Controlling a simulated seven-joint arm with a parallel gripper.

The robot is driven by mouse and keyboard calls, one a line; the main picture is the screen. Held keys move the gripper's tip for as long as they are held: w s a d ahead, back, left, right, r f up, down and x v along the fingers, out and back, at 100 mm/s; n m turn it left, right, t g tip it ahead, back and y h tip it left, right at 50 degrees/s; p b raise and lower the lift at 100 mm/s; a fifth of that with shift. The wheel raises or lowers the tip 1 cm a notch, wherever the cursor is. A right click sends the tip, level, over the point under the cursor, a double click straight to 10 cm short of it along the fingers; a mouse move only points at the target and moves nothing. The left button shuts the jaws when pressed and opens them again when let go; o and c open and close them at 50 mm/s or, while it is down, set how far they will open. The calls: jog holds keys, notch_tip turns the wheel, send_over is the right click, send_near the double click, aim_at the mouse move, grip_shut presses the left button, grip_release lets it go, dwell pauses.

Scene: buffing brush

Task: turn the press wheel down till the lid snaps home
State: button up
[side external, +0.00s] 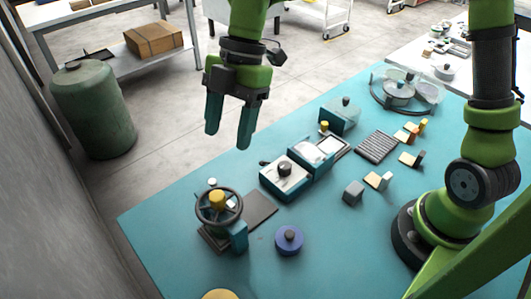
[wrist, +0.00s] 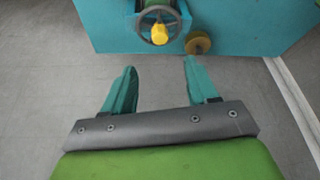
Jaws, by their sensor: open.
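A dark spoked wheel (side external: 232,218) with a yellow knob (side external: 217,199) at its middle stands on a teal mount near the left edge of the table. I take it to be the press wheel. In the wrist view the wheel (wrist: 142,30) and yellow knob (wrist: 160,35) show at the top, beyond my fingertips. My gripper (side external: 228,138) hangs high with its fingers pointing down, open and empty, apart from the wheel. In the wrist view its fingers (wrist: 160,68) are spread with grey floor between them. I cannot tell which part is the lid.
The teal table (side external: 170,235) holds a blue round piece (side external: 289,240), a teal box unit (side external: 284,180), several small blocks and a ringed device (side external: 400,90). A green drum (side external: 93,110) stands on the floor to the left. A yellowish disc (wrist: 199,43) sits by the wheel in the wrist view.

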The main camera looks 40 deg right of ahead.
aim_at(218, 194)
jog(key=x, duration=1.3)
jog(key=shift+d, duration=0.1)
